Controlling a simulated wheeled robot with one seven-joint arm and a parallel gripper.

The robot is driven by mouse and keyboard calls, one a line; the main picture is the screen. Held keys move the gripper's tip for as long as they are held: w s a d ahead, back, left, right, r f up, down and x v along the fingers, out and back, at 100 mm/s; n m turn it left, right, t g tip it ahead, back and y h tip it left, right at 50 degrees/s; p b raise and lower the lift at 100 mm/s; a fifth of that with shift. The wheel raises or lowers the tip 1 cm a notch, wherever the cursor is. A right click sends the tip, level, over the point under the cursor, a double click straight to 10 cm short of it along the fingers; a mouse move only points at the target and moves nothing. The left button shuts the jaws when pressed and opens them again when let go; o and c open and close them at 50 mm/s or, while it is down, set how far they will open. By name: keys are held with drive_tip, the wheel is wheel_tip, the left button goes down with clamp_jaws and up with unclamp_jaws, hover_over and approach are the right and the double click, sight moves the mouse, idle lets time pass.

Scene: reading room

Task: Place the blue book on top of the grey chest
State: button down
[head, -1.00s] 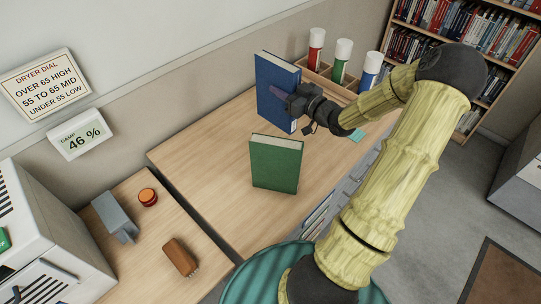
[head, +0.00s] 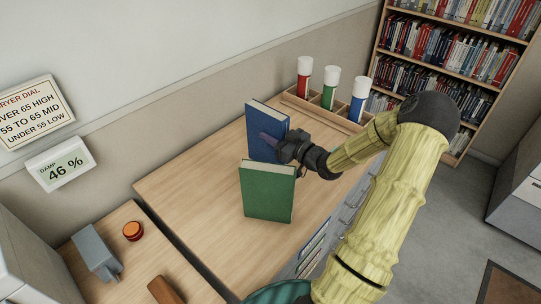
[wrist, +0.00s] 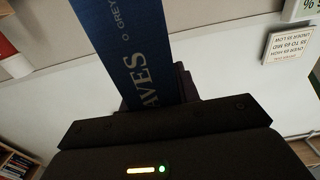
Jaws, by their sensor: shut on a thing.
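The blue book (head: 262,122) is upright over the wooden desk, behind the green book, which hides its lower edge. My gripper (head: 284,146) is shut on its right side. I cannot tell whether the book touches the desk. In the wrist view the blue spine (wrist: 125,40) with pale lettering extends up from the jaws (wrist: 160,98). A grey cabinet (head: 515,185), which may be the grey chest, is cut off at the right edge of the head view, on the floor across from the desk.
A green book (head: 267,192) stands upright on the desk (head: 190,185). A wooden rack (head: 325,112) with red, green and blue-labelled tubes is behind my gripper. A bookcase (head: 440,75) stands at the back. Grey floor (head: 440,215) lies open between desk and cabinet.

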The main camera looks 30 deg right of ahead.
sight(273, 150)
drive_tip(key=shift+f, duration=1.1)
drive_tip(key=shift+f, duration=2.1)
drive_tip(key=c, duration=1)
unclamp_jaws()
drive_tip(key=shift+s+f, duration=0.1)
drive_tip(key=shift+f, duration=0.05)
drive_tip(key=b+v, duration=0.1)
drive_tip(key=v, duration=1.1)
